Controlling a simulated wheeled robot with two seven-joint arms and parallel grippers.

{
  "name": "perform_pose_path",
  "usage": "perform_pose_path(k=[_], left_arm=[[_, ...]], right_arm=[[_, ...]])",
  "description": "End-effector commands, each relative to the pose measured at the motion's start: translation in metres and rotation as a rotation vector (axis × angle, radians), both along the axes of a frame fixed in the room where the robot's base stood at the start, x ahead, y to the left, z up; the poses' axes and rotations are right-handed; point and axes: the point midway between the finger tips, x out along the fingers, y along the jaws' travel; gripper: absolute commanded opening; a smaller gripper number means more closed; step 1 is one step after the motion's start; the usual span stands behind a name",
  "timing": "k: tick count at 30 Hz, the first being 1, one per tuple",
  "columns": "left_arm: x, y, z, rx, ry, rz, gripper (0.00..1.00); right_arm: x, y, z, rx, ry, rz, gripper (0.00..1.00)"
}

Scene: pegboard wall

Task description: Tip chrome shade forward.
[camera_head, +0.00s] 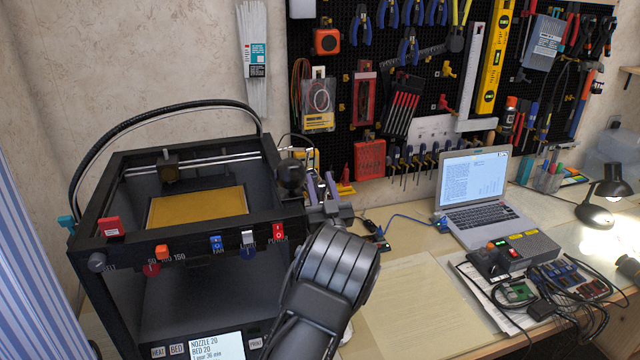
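The lamp stands at the right side of the desk. Its small, dark, shiny shade (613,186) sits above a round black base (595,214). Bright light falls on the desk around it. My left gripper (322,187) is beside the right side of the 3D printer, far to the left of the lamp. Its two fingers point up and stand apart, with nothing seen between them. My dark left arm covers part of the printer's front right corner. I cannot make out my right gripper.
The black 3D printer (120,200) fills the left. An open laptop (478,195), a grey switch box (522,252) and several circuit boards with cables (570,280) lie between my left gripper and the lamp. A pegboard of tools (440,85) hangs behind. A pale sheet (412,300) lies clear in front.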

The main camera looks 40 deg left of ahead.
Motion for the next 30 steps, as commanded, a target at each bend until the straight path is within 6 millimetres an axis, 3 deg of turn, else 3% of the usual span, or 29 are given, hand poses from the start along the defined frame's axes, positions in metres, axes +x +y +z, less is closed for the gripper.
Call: perform_pose_path(k=[12,30], left_arm=[[-0.0001,-0.0001,0.0001,0.000,0.000,0.000,0.01],[0.0000,-0.0002,-0.0002,0.000,0.000,0.000,0.00]], right_arm=[[0.0000,0.0000,0.0000,0.000,0.000,0.000,0.53],[0.0000,0.0000,0.0000,0.000,0.000,0.000,0.53]])
